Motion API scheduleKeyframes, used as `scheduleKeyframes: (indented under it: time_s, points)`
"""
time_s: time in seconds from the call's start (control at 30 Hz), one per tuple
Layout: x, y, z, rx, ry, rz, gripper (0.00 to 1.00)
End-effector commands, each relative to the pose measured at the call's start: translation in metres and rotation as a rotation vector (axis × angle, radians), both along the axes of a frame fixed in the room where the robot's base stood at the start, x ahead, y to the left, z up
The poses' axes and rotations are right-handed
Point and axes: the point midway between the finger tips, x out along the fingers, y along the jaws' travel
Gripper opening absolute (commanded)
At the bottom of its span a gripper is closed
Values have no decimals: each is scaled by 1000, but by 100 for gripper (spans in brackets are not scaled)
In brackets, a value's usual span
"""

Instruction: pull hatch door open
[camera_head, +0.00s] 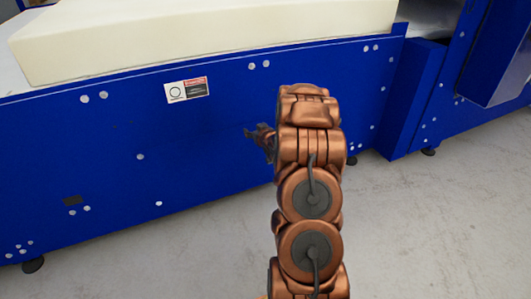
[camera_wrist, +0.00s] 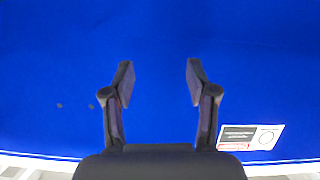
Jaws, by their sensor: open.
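The blue side panel (camera_head: 140,160) of a large machine stands in front of me. I cannot make out a hatch door outline or a handle on it in either view. The panel (camera_wrist: 155,30) fills most of the wrist view. My gripper (camera_wrist: 158,75) is open there, its two dark fingers apart with only blue panel behind them and nothing between them. In the head view my gripper (camera_head: 258,135) is small and partly hidden by my arm. It is in front of the panel, right of and below a warning label (camera_head: 187,89). The label shows upside down in the wrist view (camera_wrist: 251,137).
A thick cream foam block (camera_head: 200,38) lies on top of the machine. A small dark rectangle (camera_head: 73,200) sits low on the panel's left. A blue upright frame (camera_head: 425,95) stands at the right. The grey floor (camera_head: 430,220) is clear at the right.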

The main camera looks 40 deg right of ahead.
Motion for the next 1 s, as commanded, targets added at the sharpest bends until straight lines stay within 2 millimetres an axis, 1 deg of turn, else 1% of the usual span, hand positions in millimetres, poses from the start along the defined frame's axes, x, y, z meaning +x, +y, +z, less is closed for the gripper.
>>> scheduleKeyframes:
  time_s: [0.03, 0.1, 0.2, 0.3, 0.4, 0.53, 0.63, 0.77, 1.0]
  points:
    - [-4, -13, -35, 1, -32, -6, 58]
    - [-7, -28, -57, -7, -93, -5, 58]
    - [-14, -44, -84, -15, -173, -4, 58]
    - [-22, -56, -105, -22, -239, -3, 58]
    - [-28, -65, -116, -29, -289, -1, 58]
    - [-32, -70, -123, -33, -325, -2, 58]
    - [-30, -72, -124, -34, -333, 0, 58]
    - [-19, -74, -124, -35, -334, 3, 58]
    - [11, -85, -124, -35, -334, 2, 58]
